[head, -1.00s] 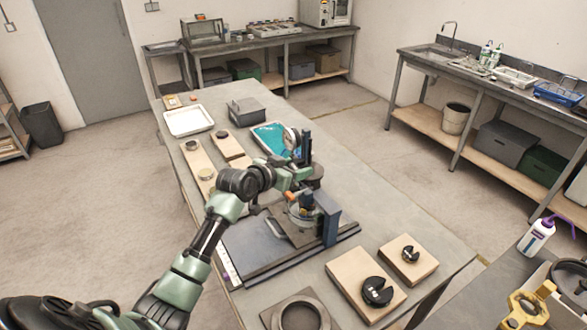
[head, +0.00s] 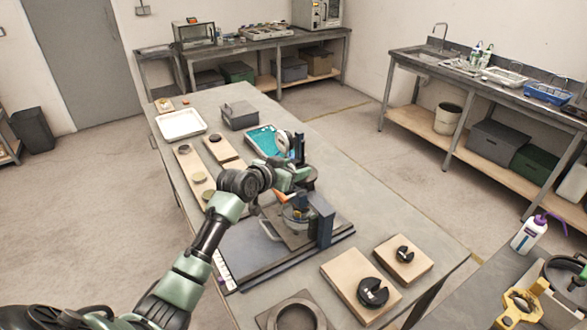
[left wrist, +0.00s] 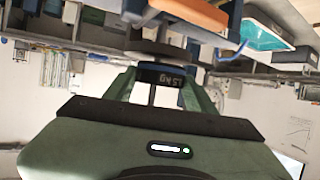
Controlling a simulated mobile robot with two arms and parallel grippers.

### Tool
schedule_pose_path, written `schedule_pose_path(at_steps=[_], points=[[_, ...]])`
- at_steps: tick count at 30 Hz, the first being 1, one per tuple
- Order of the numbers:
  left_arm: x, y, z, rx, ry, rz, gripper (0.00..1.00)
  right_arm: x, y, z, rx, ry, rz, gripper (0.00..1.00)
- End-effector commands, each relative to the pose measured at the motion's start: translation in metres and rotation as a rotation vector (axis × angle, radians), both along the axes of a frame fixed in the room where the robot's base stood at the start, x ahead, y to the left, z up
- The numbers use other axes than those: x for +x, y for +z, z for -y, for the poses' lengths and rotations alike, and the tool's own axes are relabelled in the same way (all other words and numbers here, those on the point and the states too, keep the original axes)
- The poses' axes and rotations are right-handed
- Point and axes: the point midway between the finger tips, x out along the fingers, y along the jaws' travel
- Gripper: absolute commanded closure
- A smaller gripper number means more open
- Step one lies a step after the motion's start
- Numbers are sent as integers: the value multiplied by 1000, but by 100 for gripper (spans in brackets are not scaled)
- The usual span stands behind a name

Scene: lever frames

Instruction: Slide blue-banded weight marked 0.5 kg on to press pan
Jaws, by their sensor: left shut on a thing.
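My left gripper (head: 292,180) is over the far side of the dark press (head: 322,218) on the long table. A round pan-like part (head: 297,214) of the press shows just in front of the gripper, partly hidden by the arm. My right gripper is not in view.
A dark ring-shaped base (head: 268,320) is at the near edge. A teal-lined tray (head: 262,140), white tray (head: 181,124) and grey box (head: 240,115) stand farther back.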

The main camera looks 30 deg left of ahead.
Motion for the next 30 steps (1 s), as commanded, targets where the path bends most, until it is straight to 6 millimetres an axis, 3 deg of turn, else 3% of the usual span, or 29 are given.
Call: schedule_pose_path(at_steps=[30], points=[[15,3,8,0,1,6,98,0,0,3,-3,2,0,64]])
